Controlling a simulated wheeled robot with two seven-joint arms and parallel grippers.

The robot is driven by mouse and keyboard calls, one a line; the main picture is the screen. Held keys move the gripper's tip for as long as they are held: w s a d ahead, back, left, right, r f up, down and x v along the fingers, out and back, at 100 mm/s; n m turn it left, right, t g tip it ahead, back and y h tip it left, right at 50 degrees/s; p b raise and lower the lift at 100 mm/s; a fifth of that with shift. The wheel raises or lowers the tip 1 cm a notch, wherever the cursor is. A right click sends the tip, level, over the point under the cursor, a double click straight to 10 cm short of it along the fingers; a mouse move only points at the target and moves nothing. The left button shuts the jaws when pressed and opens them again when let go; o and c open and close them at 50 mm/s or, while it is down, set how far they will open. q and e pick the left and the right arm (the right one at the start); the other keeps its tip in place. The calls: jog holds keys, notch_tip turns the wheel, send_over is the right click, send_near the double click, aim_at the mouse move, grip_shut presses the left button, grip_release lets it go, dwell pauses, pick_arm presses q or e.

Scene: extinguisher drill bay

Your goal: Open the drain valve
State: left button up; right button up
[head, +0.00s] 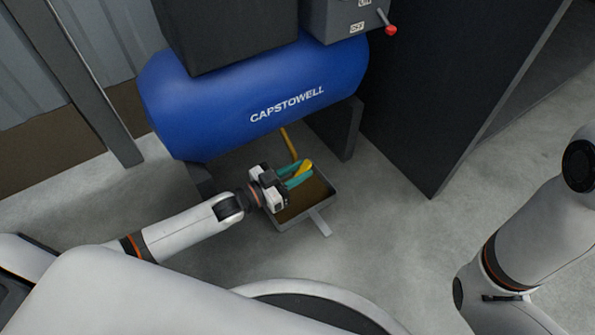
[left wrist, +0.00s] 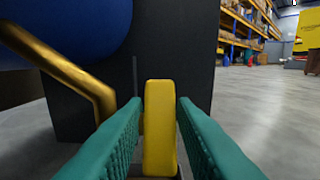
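The yellow drain valve lever (head: 304,168) sits below the blue tank (head: 255,95), at the lower end of a brass pipe (head: 289,143). My left gripper (head: 301,174) has teal fingers and reaches in from the left, low under the tank. In the left wrist view the yellow lever (left wrist: 160,128) stands upright between the two fingers, with a narrow gap on each side. The fingers are apart and do not appear to press on it. The brass pipe (left wrist: 70,75) comes in from the left there. The valve body is hidden. My right gripper is out of view.
A shallow tray (head: 319,222) with a brown inside lies on the floor under my left gripper. A dark panel (head: 440,100) stands to the right of the tank. A switch box with a red-knobbed lever (head: 390,30) is above. Grey floor (head: 390,240) is open at front right.

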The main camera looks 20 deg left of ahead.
pick_arm(q)
grip_shut()
jog(key=shift+f+t+h+b, duration=0.4)
jog(key=shift+t+b, duration=0.1)
jog(key=shift+b, duration=0.3)
jog(key=t+h+b, duration=0.1)
jog(key=t+b, duration=0.1)
jog(key=b, duration=0.1)
jog(key=shift+f+h, duration=0.2)
jog(key=shift+h, duration=0.2)
jog(key=shift+t+h+b, duration=0.3)
jog(key=shift+t+b, duration=0.2)
jog(key=shift+b, duration=0.05)
jog(key=shift+t+h, duration=0.3)
jog(key=shift+t, duration=0.1)
jog(key=shift+o, duration=0.9)
grip_release()
jog(key=shift+r, duration=0.1)
